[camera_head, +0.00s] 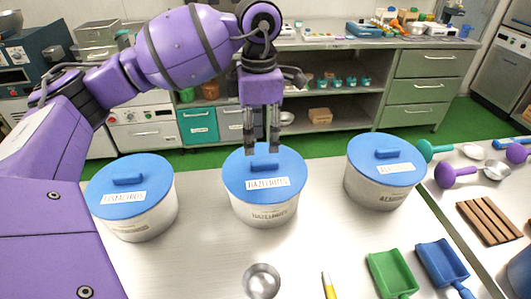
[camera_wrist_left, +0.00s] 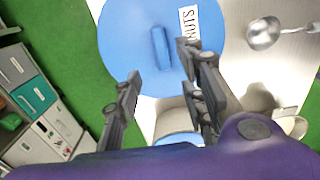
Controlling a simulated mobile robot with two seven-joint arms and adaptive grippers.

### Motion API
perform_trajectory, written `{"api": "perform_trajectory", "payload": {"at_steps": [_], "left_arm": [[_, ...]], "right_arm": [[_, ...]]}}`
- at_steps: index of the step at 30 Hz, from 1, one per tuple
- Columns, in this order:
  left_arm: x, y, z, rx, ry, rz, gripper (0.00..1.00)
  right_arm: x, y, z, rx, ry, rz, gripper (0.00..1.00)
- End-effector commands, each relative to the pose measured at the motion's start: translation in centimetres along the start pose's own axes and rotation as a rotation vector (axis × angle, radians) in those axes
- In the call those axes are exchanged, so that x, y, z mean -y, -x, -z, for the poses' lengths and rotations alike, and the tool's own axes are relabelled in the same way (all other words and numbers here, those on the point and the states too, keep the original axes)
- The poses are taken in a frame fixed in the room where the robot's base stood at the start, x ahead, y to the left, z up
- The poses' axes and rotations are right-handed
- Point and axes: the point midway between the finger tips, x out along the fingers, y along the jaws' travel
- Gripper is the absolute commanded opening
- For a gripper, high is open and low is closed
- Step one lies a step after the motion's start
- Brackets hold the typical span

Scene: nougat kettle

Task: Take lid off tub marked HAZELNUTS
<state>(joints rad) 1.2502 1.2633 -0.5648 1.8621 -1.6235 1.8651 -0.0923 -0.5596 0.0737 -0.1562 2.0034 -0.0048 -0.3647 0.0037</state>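The tub marked HAZELNUTS (camera_head: 264,211) is white and stands on the counter between two similar tubs. Its round blue lid (camera_head: 285,166) is on it, with a label and a raised bar handle. The lid and its handle also show in the left wrist view (camera_wrist_left: 160,48). My left gripper (camera_head: 262,148) points down just above the handle. In the left wrist view its fingers (camera_wrist_left: 163,75) are apart, with nothing held between them. Whether a finger touches the handle I cannot tell. My right gripper is not in view.
Blue-lidded tubs stand at left (camera_head: 133,222) and right (camera_head: 371,189); their labels are hard to read. In front lie a metal bowl or ladle (camera_head: 262,281), a yellow-handled tool (camera_head: 328,286), a green scoop (camera_head: 391,274) and a blue scoop (camera_head: 441,262). Counter before the tubs is mostly clear.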

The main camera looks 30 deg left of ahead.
Motion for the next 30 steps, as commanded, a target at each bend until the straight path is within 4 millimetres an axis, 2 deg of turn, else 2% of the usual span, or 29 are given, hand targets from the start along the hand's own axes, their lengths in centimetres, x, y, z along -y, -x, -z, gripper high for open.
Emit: {"api": "perform_trajectory", "payload": {"at_steps": [7, 15, 23, 24, 30], "left_arm": [[0.1, -2.9, -0.1, -0.001, -0.002, 0.004, 0.38], [0.1, -6.7, -0.2, 0.001, -0.001, 0.004, 0.38], [0.1, -7.2, -0.2, 0.001, -0.001, 0.003, 0.38], [0.1, -7.2, -0.2, 0.001, -0.001, 0.003, 0.36], [0.1, -7.2, -0.2, 0.002, -0.001, 0.003, 0.10]], "right_arm": [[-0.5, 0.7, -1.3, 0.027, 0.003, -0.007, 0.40], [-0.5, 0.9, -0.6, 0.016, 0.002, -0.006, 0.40], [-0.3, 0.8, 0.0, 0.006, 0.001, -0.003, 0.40], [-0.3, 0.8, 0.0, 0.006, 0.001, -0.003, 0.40], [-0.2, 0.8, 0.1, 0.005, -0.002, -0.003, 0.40]]}}
